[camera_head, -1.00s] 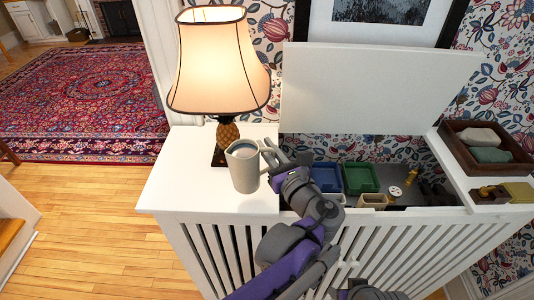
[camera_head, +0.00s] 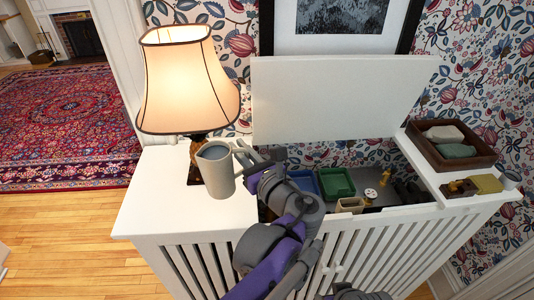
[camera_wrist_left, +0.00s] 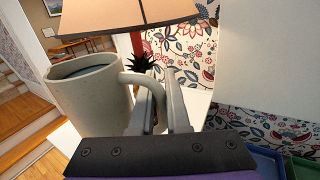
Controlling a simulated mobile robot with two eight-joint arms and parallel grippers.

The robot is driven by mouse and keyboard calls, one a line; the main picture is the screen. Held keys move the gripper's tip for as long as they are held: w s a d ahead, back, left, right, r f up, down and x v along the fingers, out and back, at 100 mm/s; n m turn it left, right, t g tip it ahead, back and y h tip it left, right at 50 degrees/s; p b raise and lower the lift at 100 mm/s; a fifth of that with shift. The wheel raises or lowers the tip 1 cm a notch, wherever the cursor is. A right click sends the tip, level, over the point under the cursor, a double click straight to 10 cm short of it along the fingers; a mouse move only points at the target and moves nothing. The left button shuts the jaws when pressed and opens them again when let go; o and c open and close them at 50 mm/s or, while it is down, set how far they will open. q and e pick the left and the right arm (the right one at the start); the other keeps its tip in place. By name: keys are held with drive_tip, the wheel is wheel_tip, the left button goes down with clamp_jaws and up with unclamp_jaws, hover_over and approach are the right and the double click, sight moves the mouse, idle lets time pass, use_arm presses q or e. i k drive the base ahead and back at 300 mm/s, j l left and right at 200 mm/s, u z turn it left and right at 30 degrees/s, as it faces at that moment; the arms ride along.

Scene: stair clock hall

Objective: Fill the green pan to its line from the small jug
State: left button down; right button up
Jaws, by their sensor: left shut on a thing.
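The small jug (camera_head: 217,174) is pale grey and holds bluish liquid. It is over the left part of the white cabinet top, in front of the lamp, and looks close to upright. My left gripper (camera_head: 247,157) is shut on its handle, at the jug's right side. In the left wrist view the jug (camera_wrist_left: 92,104) is at the left, its handle between the fingers (camera_wrist_left: 162,108). The green pan (camera_head: 337,183) is inside the open cabinet, right of my left wrist. Its line and contents cannot be made out. My right gripper is not in view.
A lit lamp (camera_head: 188,82) stands behind the jug. The raised white lid (camera_head: 340,100) is behind the opening. A blue pan (camera_head: 305,183) is beside the green one, with a cream container (camera_head: 350,205) in front. A brown tray (camera_head: 440,160) sits on the right ledge.

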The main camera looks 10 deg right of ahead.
sight(335, 185)
drive_tip(key=k+l, duration=0.7)
drive_tip(key=k, duration=0.2)
